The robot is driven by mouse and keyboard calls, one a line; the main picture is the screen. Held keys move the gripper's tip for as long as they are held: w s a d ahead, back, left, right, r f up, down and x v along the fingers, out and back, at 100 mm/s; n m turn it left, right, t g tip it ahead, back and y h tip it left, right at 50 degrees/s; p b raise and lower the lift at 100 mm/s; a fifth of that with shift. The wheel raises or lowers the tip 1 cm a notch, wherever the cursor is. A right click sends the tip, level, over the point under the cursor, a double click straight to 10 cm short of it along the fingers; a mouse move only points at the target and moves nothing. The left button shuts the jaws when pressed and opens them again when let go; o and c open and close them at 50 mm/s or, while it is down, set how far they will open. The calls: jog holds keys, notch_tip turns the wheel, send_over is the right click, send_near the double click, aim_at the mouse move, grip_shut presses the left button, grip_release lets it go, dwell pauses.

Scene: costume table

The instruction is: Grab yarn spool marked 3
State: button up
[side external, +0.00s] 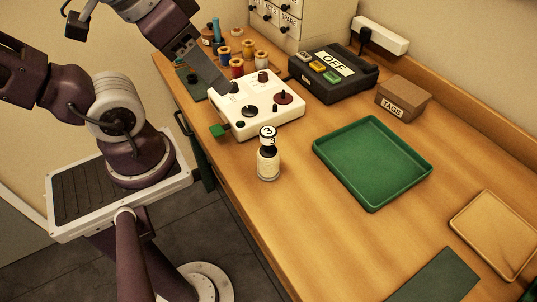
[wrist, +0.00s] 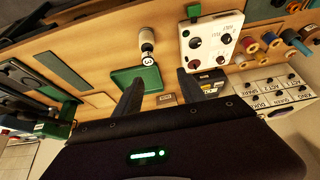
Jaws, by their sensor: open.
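The spool marked 3 (side external: 268,163) stands upright on the wooden table, in front of the white control box. It has a cream body, a dark upper part and a round white top bearing a 3. In the wrist view the spool (wrist: 147,42) shows above the gap between my fingers. My gripper (wrist: 158,78) is open and empty. In the side view my gripper (side external: 222,88) is over the back left of the control box, up and away from the spool.
The white control box (side external: 285,118) with knobs stands behind the spool. A green tray (side external: 375,201) lies to its right. A black box with an OFF sign (side external: 340,86), a TAGS box (side external: 402,98) and several coloured spools (side external: 237,67) are farther back. Table around the spool is clear.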

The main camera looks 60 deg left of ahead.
jog(key=shift+o, duration=0.9)
